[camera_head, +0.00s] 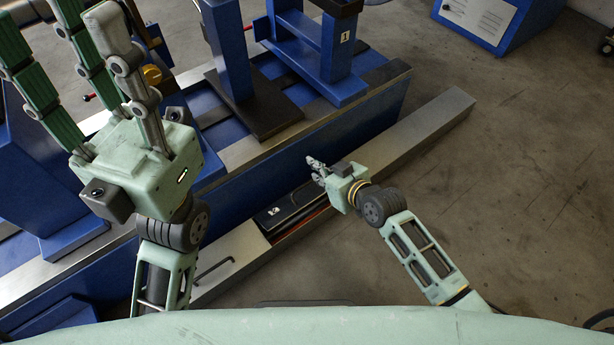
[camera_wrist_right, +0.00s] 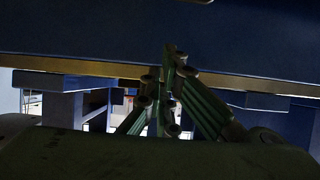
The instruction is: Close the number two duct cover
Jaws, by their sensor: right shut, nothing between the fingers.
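The duct is a long grey channel on the floor (camera_head: 425,125) along the blue machine's base. Its middle section is open, showing a dark inside (camera_head: 285,212) with black parts and an orange-red line along one edge. A grey cover with a bent handle (camera_head: 215,270) lies over the duct's near-left section; I cannot read a number on it. My right gripper (camera_head: 315,165) is shut and empty, just above the far end of the open section. Its fingers also show in the right wrist view (camera_wrist_right: 165,85). My left gripper (camera_head: 65,12) is open and empty, raised over the machine at left.
The blue machine base (camera_head: 345,135) runs beside the duct, with a blue stand marked 1 (camera_head: 338,60) on top. A blue cabinet (camera_head: 490,20) stands at the back right. The concrete floor (camera_head: 520,190) at right is clear.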

